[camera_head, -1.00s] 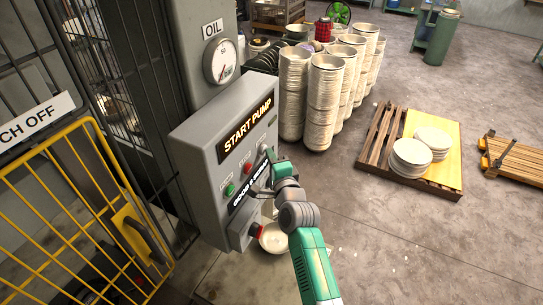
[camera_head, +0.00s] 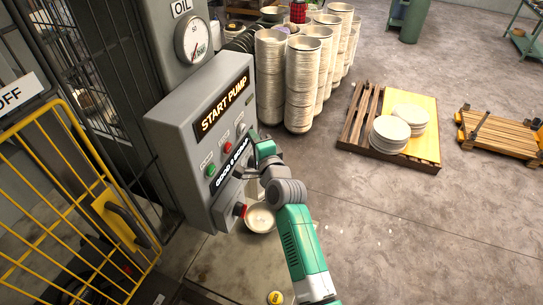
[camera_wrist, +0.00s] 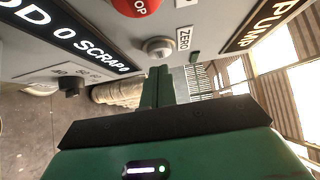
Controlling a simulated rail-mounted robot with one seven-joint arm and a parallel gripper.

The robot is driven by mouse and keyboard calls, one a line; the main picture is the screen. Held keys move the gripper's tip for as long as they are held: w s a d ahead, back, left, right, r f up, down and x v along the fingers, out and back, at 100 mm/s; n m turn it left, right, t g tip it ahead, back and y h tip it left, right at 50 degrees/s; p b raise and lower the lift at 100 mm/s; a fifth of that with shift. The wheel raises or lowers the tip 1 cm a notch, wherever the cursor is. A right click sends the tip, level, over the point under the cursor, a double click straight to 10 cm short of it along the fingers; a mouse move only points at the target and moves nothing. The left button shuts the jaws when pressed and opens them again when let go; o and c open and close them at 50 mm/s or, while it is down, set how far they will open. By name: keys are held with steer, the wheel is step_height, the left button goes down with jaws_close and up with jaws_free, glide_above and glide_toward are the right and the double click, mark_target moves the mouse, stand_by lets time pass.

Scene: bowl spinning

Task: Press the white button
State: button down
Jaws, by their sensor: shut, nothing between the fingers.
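The white button (camera_wrist: 157,47) is a small pale dome in a grey ring on the grey control panel (camera_head: 160,130), beside a "ZERO" label in the wrist view. In the head view it is small, close to my gripper and hard to make out. My gripper (camera_wrist: 158,70) is green and shut, with nothing between its fingers. Its tips point at the panel just below the white button in the wrist view. I cannot tell whether they touch it. In the head view my gripper (camera_head: 254,138) is at the panel's right side.
A red stop button (camera_head: 227,149) and a green button (camera_head: 211,170) share the panel. A red-tipped knob (camera_head: 240,210) juts out lower down. A bowl (camera_head: 261,217) sits below.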

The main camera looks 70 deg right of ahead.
steer(key=s+d+v, duration=0.1)
steer(key=v, duration=1)
steer(key=shift+s+d+r, duration=0.1)
steer(key=shift+s+d, duration=0.05)
steer(key=shift+d, duration=0.05)
